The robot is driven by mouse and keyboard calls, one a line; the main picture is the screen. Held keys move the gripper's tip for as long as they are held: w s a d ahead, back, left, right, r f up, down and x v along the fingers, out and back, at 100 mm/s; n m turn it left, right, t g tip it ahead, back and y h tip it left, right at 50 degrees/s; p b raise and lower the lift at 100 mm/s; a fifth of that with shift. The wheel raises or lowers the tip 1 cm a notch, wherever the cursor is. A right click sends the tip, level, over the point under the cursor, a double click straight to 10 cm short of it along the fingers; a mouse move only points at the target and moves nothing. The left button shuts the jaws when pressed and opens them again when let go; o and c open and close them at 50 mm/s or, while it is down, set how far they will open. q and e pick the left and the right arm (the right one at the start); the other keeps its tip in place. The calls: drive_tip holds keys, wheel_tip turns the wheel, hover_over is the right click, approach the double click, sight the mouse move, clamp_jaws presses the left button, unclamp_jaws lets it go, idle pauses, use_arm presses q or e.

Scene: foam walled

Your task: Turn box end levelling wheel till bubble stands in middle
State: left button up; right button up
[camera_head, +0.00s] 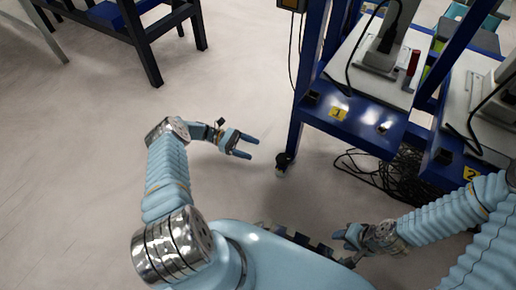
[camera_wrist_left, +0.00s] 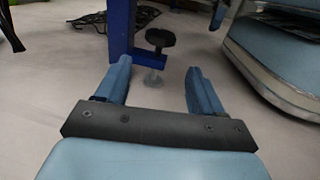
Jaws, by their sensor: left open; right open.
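A black knob-like wheel (camera_wrist_left: 160,38) sits on a blue bracket at the foot of a blue leg in the left wrist view, with a pale round foot (camera_wrist_left: 153,78) below it. The same leg's foot (camera_head: 282,169) shows in the head view under the blue workbench frame. My left gripper (camera_head: 247,147) is open and empty, to the left of that leg and apart from it. In the wrist view the wheel shows beyond and between its two fingers (camera_wrist_left: 157,72). My right gripper (camera_head: 346,246) is open, low near my base. I can make out no bubble level.
The blue workbench (camera_head: 345,125) has a yellow label 1 and carries a machine on a white plate (camera_head: 375,65). Black cables (camera_head: 385,175) lie tangled on the floor beneath. Another blue table (camera_head: 130,25) stands far left. The floor left of the leg is clear.

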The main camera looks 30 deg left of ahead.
sight(284, 158)
use_arm(q)
drive_tip(key=s+n+t+p, duration=0.1)
drive_tip(key=t, duration=0.1)
drive_tip(key=s+n+t+p, duration=0.1)
drive_tip(key=s+t, duration=0.1)
drive_tip(key=shift+f+n, duration=0.1)
drive_tip(key=shift+n, duration=0.3)
drive_tip(key=w+d+n+t+y, duration=0.1)
drive_tip(key=d, duration=0.3)
drive_tip(key=w+d+n+t+y, duration=0.1)
drive_tip(key=d+t, duration=0.1)
drive_tip(key=d, duration=0.3)
drive_tip(key=w+d+r+n+t+p, duration=0.1)
drive_tip(key=d, duration=0.4)
drive_tip(key=shift+w+t+y, duration=0.3)
drive_tip(key=shift+w+y, duration=0.1)
drive_tip(key=c, duration=0.7)
drive_tip(key=shift+f+m+g+h+b, duration=0.3)
drive_tip(key=shift+m+g+h+b, duration=0.25)
drive_tip(key=shift+g+b, duration=0.55)
drive_tip(key=shift+r+m+b, duration=0.1)
drive_tip(key=shift+m+b, duration=0.15)
drive_tip(key=shift+b, duration=0.1)
drive_tip(key=shift+r, duration=0.2)
